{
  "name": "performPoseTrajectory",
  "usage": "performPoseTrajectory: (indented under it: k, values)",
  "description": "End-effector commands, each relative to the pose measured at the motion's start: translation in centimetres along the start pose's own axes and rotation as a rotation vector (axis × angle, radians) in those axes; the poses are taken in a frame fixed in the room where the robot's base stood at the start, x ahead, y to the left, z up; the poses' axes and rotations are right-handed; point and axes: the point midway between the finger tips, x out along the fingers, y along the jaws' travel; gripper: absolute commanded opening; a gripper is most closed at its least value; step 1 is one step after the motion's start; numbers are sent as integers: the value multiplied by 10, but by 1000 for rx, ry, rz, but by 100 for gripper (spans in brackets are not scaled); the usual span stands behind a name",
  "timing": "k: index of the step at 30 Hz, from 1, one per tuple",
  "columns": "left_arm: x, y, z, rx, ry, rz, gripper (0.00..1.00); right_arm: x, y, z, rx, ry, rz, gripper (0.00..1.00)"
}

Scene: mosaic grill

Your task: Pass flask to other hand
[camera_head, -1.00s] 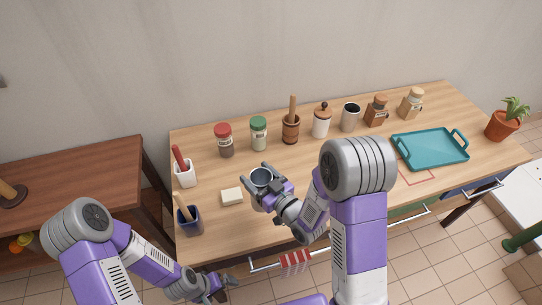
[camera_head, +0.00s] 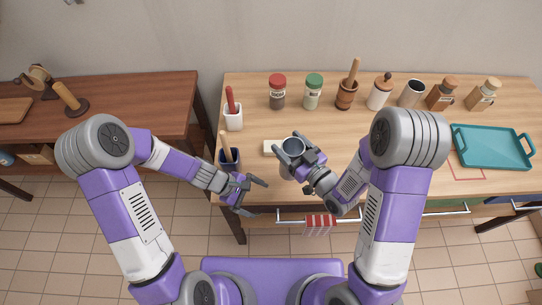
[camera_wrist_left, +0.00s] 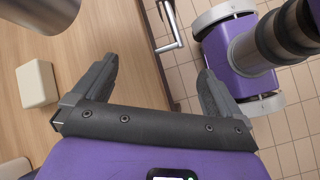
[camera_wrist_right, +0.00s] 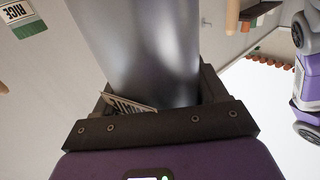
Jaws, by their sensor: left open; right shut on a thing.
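The flask (camera_head: 292,146) is a grey metal cylinder with an open top, near the table's front edge in the head view. My right gripper (camera_head: 300,158) is shut on it; its metal wall (camera_wrist_right: 140,45) fills the middle of the right wrist view. My left gripper (camera_head: 257,197) is open and empty, lower and to the left of the flask, by the front edge. In the left wrist view, the left fingers (camera_wrist_left: 155,90) are spread with nothing between them. A grey metal cylinder, apparently the flask (camera_wrist_left: 40,12), shows at the top left there.
A pale block (camera_head: 270,147) lies just left of the flask. A dark blue holder (camera_head: 230,159) and a white holder (camera_head: 233,118) stand further left. Several jars line the back. A teal tray (camera_head: 490,147) is at right. A towel (camera_head: 319,224) hangs on the front rail.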

Motion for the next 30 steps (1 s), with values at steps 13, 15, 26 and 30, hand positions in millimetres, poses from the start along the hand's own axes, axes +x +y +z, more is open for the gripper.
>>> performPoseTrajectory:
  k: [13, 15, 26, 30]
  values:
    - [-46, 124, 53, -542, -420, 230, 100, 0, 0, -1, 0, 2, 0, 8]
    - [-43, 128, 56, -552, -432, 232, 100, 0, 0, -1, 0, 2, 0, 8]
    - [3, 144, 74, -551, -433, 230, 100, 0, 0, -1, 0, 2, 0, 8]
    - [14, 148, 78, -550, -431, 232, 100, 0, 0, -1, 0, 2, 0, 8]
